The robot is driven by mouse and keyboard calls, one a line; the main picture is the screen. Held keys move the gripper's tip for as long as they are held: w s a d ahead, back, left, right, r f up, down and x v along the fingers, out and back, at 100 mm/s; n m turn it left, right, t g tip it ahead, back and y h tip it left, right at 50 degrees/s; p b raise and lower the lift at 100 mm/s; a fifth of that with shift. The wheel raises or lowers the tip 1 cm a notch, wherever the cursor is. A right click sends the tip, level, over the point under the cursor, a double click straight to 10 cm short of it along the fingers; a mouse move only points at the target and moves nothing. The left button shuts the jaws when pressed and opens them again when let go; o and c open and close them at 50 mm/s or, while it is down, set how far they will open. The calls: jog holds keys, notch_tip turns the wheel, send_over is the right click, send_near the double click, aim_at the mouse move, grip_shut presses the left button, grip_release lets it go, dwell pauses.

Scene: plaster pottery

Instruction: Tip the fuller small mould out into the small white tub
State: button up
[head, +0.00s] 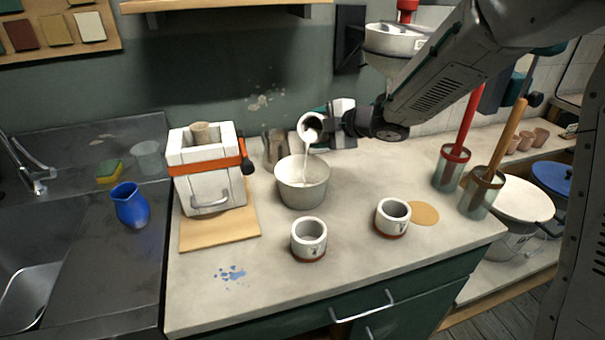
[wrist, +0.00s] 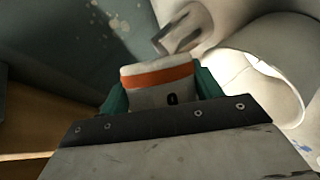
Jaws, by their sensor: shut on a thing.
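My gripper (head: 324,128) is shut on a small white mould (head: 308,121), tilted with its mouth towards the tub. A white stream runs from its mouth down into the small whitish tub (head: 301,197) on the counter. In the wrist view my gripper's green fingers (wrist: 161,92) hold the mould (wrist: 158,98), which shows an orange band and a dark mark. The tub's pale rim also appears to show at right there. One small mould (head: 309,246) stands upright in front of the tub, pale inside. Another mould (head: 392,224) stands upright to the right, darker inside.
A strapped white plaster block mould (head: 209,182) stands on a board at left of the tub. A blue jug (head: 130,206) stands near the sink. Two glass jars with a red and a wooden handle (head: 451,170) stand at right. The front counter is mostly clear.

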jog(key=shift+f+n+t, duration=0.2)
jog(key=shift+n+t, duration=0.1)
jog(key=shift+t, duration=0.1)
jog(key=shift+s+f, duration=0.1)
jog(key=shift+f, duration=0.05)
dwell(0.4)
jog(key=shift+s+a+r+n+t, duration=0.2)
jog(key=shift+s+a+n+t, duration=0.1)
jog(key=shift+s+n, duration=0.15)
jog(key=shift+s+a+r+n+t, duration=0.15)
jog(key=shift+s+a+n+t, duration=0.15)
jog(key=shift+s+n, duration=0.1)
jog(key=shift+d+f+h, duration=0.1)
jog(key=shift+f+h, duration=0.05)
jog(key=shift+h, duration=0.15)
jog(key=shift+f+n+t+p, duration=0.15)
jog(key=shift+n+t+p, duration=0.15)
jog(key=shift+n, duration=0.05)
jog(key=shift+s+f, duration=0.1)
jog(key=shift+f, duration=0.1)
jog(key=shift+s+a+r+n+t, duration=0.2)
jog(key=shift+r+n+t, duration=0.15)
jog(key=shift+n+t, duration=0.45)
